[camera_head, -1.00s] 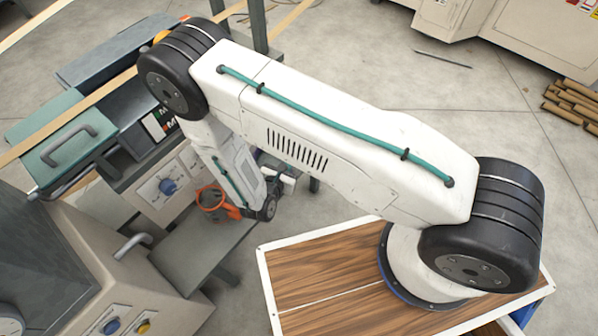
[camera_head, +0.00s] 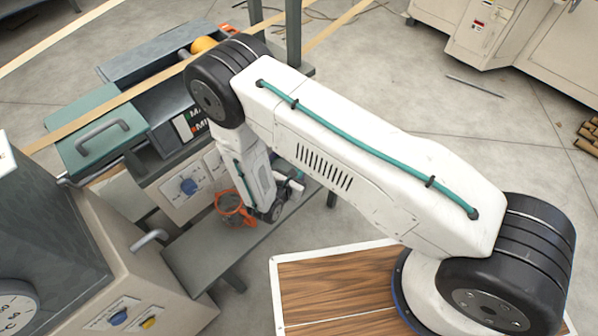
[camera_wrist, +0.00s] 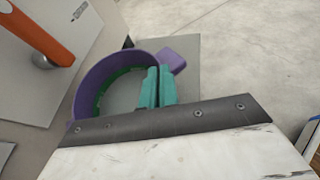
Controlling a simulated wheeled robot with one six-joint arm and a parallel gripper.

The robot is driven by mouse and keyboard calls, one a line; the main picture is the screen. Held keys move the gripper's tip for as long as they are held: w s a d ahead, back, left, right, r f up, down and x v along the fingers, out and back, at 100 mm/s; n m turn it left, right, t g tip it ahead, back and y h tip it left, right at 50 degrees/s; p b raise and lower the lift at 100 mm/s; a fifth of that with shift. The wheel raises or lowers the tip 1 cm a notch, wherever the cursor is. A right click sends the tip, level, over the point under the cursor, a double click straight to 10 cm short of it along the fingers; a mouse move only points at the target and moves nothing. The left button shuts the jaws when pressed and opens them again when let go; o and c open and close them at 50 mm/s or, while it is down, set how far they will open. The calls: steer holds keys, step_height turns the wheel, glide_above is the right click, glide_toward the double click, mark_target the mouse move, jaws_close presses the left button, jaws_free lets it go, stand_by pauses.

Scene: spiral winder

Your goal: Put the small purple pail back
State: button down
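The small purple pail (camera_wrist: 90,83) shows in the wrist view, with a purple tab (camera_wrist: 172,60) on its rim and a green band inside. My gripper (camera_wrist: 157,70) has two teal fingers close together at the pail's right wall, near the tab. The left finger lies over the pail's inside and the right one outside. It looks shut on that wall. The pail's lower part is hidden by the gripper body. I cannot tell whether the pail touches the grey bench. In the head view my arm hides the gripper tips and I cannot make out the pail.
A grey bench (camera_head: 205,255) stands against the control cabinet. In the wrist view an orange lever (camera_wrist: 38,32) is at upper left. A post (camera_head: 293,35) stands behind the arm.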

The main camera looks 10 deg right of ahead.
steer(key=c, duration=1.7)
jaws_free()
steer(key=v, duration=1.2)
steer(key=shift+r, duration=0.15)
steer(key=shift+w, duration=0.1)
